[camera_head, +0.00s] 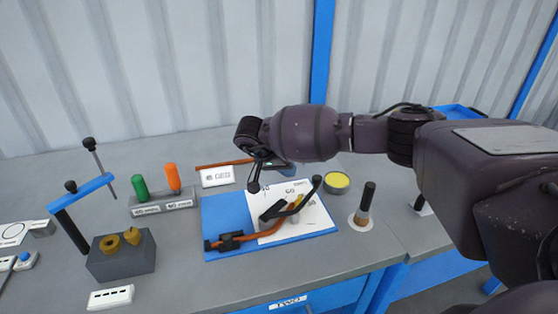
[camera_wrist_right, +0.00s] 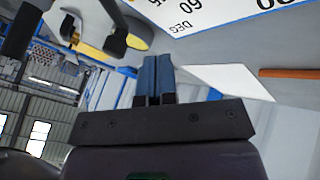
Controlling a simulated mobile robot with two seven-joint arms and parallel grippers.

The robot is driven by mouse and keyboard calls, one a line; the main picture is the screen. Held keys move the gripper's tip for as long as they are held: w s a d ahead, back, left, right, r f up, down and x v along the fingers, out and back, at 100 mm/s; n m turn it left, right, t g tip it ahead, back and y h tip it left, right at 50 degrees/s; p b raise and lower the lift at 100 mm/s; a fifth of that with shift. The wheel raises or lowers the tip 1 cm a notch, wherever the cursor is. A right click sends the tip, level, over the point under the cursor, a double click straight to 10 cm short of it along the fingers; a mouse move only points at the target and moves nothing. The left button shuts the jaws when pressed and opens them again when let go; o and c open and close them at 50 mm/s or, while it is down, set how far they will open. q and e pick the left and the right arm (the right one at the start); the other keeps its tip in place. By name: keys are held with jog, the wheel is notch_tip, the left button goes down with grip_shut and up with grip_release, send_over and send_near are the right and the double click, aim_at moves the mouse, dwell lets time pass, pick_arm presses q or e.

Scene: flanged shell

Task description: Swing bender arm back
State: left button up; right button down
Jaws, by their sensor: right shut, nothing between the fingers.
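The tube bender (camera_head: 277,211), with black parts and a yellow piece, sits over a white angle sheet (camera_head: 306,223) on a blue board (camera_head: 225,211). Its black arm (camera_head: 314,189) points up and to the right. A copper-coloured tube (camera_head: 267,233) runs through it to a black clamp (camera_head: 230,240) at the left. My right gripper (camera_head: 255,186) is shut and empty, above the board to the upper left of the bender. In the right wrist view the closed fingers (camera_wrist_right: 158,66) are close to the yellow piece (camera_wrist_right: 95,48) but look apart from it. My left gripper is out of view.
Left of the board stand a rack with a green handle (camera_head: 140,188) and an orange handle (camera_head: 173,177), and a grey block (camera_head: 121,258) with brass rings. A yellow-topped tin (camera_head: 337,181) and a dark-handled brush (camera_head: 364,203) stand at the right.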

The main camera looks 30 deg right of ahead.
aim_at(306, 198)
jog(key=s+d, duration=0.1)
jog(key=s+d+p, duration=0.1)
jog(key=shift+s+d+f, duration=0.1)
jog(key=shift+d+f, duration=0.05)
jog(key=shift+d, duration=0.15)
jog(key=shift+s+d, duration=0.25)
jog(key=shift+s, duration=0.1)
jog(key=shift+f, duration=0.1)
jog(key=shift+s+d, duration=0.1)
jog(key=shift+d, duration=0.05)
